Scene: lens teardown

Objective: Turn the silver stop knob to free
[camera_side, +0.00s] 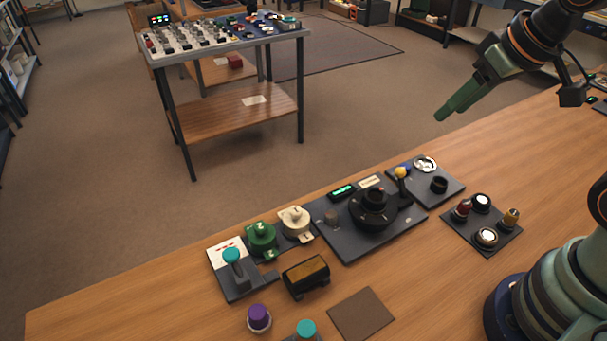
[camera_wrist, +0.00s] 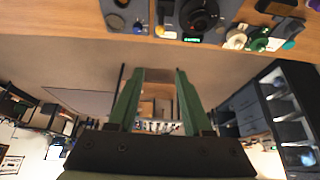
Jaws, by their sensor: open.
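A dark plate (camera_side: 350,243) on the wooden bench carries a black round lens unit (camera_side: 374,207), which also shows at the top of the wrist view (camera_wrist: 200,14). A small greyish knob (camera_side: 331,217) on the plate's left part looks like the silver stop knob; its setting is too small to read. A yellow-tipped lever (camera_side: 401,174) stands right of the lens unit. My gripper (camera_side: 440,116) is high above and behind the plate, touching nothing. In the wrist view its two green fingers (camera_wrist: 160,73) are spread apart with nothing between them.
Left of the plate stand a cream knob (camera_side: 295,221), a green knob (camera_side: 261,238) and a teal-topped lever (camera_side: 232,257). Right are a plate with a silver dial (camera_side: 425,164) and a button box (camera_side: 482,238). A brown mat (camera_side: 361,313) lies in front. Air around my gripper is clear.

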